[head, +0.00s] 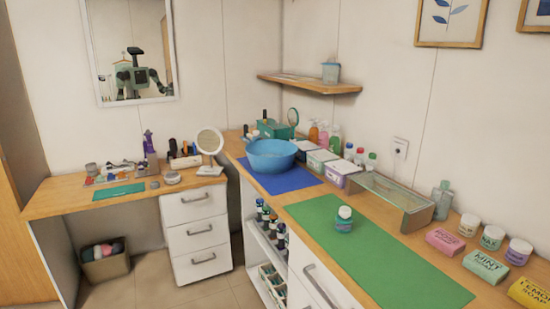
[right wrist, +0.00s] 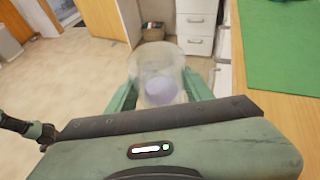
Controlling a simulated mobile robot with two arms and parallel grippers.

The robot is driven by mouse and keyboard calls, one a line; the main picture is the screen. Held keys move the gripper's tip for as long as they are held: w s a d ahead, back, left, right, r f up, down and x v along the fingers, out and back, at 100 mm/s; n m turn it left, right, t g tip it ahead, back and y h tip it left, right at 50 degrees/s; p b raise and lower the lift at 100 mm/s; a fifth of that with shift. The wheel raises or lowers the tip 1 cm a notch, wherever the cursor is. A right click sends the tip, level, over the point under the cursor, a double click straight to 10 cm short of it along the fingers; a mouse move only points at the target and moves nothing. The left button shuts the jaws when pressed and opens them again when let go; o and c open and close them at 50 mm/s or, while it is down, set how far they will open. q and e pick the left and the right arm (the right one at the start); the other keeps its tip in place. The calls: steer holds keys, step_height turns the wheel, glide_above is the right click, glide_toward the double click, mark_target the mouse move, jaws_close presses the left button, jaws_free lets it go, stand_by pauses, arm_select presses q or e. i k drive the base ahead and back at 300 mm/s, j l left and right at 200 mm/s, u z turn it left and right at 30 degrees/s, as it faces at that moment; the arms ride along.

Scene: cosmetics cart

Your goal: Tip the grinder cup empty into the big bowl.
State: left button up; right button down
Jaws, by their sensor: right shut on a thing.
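The big blue bowl (head: 270,158) stands upright on a blue mat (head: 283,180) on the counter, towards the back. Its inside is mostly hidden by the near wall. In the right wrist view, my right gripper (right wrist: 161,92) is shut on a clear cup, the grinder cup (right wrist: 158,60). A lavender mass (right wrist: 160,90) shows in or through the cup. The cup is over the floor beside the counter, left of the green mat and apart from the bowl. Neither gripper shows directly in the head view.
Boxes (head: 318,163), bottles and a glass-topped case (head: 390,200) line the wall. Soap boxes and jars stand at right. A round mirror (head: 210,142) stands on the side desk.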

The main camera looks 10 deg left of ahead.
mark_target(270, 156)
steer(key=i+j+z, duration=0.1)
steer(key=i+j, duration=1.75)
